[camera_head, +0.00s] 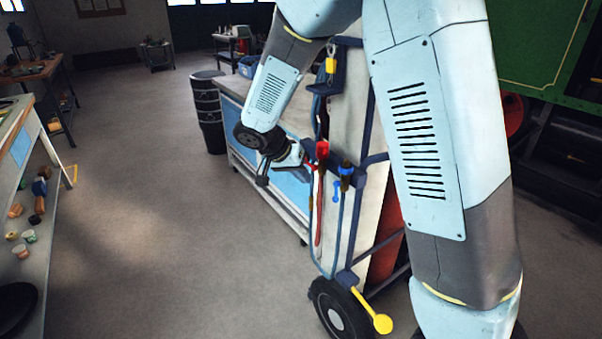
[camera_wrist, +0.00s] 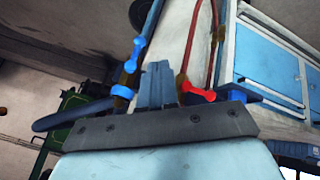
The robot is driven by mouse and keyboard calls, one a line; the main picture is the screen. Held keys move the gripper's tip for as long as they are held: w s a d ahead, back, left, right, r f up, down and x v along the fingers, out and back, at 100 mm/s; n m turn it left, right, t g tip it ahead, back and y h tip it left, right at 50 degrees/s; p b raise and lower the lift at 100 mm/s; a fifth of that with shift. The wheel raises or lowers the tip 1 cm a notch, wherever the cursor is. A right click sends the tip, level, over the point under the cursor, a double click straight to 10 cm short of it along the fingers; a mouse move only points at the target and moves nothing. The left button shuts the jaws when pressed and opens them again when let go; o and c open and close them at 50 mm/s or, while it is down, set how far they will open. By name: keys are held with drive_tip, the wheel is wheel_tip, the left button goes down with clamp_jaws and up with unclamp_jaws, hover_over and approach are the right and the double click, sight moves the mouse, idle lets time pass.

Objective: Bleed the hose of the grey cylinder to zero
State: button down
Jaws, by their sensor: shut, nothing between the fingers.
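A pale grey-white cylinder (camera_head: 344,110) stands upright on a dark blue trolley (camera_head: 375,159), partly hidden by my arm. Two torch-like handles hang side by side from a bracket on the trolley. One has a red top and a red hose (camera_head: 319,215); the other has a blue lever (camera_head: 337,190) and a blue hose (camera_head: 338,235). My gripper (camera_head: 306,163) is at the bracket, close to the red handle. In the wrist view my gripper (camera_wrist: 157,68) is shut and empty, between a blue lever (camera_wrist: 139,46) and a red lever (camera_wrist: 198,92). I cannot tell whether it touches either.
A yellow disc on a stalk (camera_head: 381,323) sticks out near the wheel (camera_head: 336,318). A blue-fronted bench (camera_head: 238,125) stands behind my gripper. The floor to the left is clear up to a shelf (camera_head: 35,240).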

sight(336, 192)
drive_tip(key=d+f, duration=0.6)
drive_tip(key=shift+w+d+f, duration=0.35)
drive_tip(key=shift+w+f, duration=0.05)
drive_tip(key=shift+w, duration=0.05)
drive_tip(key=shift+a, duration=0.1)
idle(0.3)
